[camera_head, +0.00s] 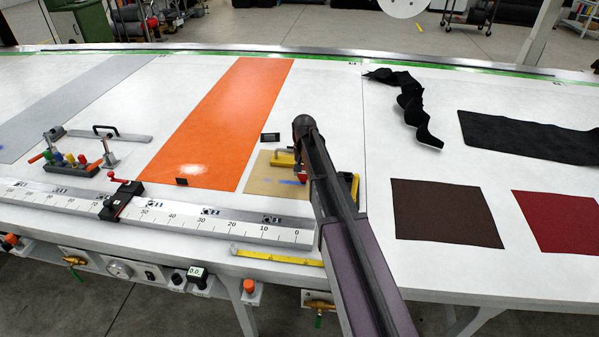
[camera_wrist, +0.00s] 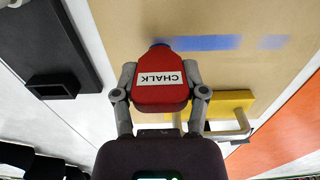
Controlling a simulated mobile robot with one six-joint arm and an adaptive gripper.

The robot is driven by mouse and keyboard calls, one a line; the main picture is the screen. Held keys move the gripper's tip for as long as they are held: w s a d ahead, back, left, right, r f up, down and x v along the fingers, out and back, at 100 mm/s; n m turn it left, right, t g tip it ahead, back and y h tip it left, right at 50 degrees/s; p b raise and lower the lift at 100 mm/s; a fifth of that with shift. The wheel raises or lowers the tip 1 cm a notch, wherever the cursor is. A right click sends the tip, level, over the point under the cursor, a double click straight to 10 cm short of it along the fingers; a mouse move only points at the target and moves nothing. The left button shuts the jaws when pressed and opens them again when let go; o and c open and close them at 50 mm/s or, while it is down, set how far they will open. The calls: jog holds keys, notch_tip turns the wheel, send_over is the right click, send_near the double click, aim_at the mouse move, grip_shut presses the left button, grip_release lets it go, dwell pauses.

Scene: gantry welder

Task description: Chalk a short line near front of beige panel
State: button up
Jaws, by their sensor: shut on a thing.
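The beige panel (camera_head: 262,184) lies flat on the white table, just right of the orange sheet. It fills the upper part of the wrist view (camera_wrist: 270,70). My gripper (camera_wrist: 160,82) is shut on a red chalk holder (camera_wrist: 158,98) labelled CHALK, above the panel. The holder's end is at a blue streak (camera_wrist: 208,43) on the panel; whether it touches cannot be told. A shorter, fainter blue mark (camera_wrist: 273,42) lies in line with the streak. In the head view a blue mark (camera_head: 289,182) shows near the panel's front, and my arm hides most of my gripper.
A yellow block with a handle (camera_head: 284,159) sits on the panel; it also shows beside the holder in the wrist view (camera_wrist: 225,103). The orange sheet (camera_head: 220,120) lies left. A ruler rail (camera_head: 230,226) and yellow tape (camera_head: 275,257) lie in front. Brown fabric (camera_head: 445,213) lies right.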

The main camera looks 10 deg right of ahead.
jog(key=shift+s+d, duration=0.3)
jog(key=shift+d, duration=0.4)
jog(key=shift+a+f, duration=0.1)
jog(key=shift+w+a, duration=0.35)
jog(key=shift+a, duration=0.4)
jog(key=shift+w+a, duration=0.3)
jog(key=shift+a, duration=0.45)
jog(key=shift+a, duration=0.1)
jog(key=shift+w+a, duration=0.3)
jog(key=shift+a, duration=0.45)
jog(key=shift+w+a, duration=0.3)
jog(key=shift+a, duration=0.4)
jog(key=shift+a, duration=0.15)
jog(key=shift+w+a, duration=0.3)
jog(key=shift+a, duration=0.35)
jog(key=shift+w+a, duration=0.25)
jog(key=shift+a, duration=0.55)
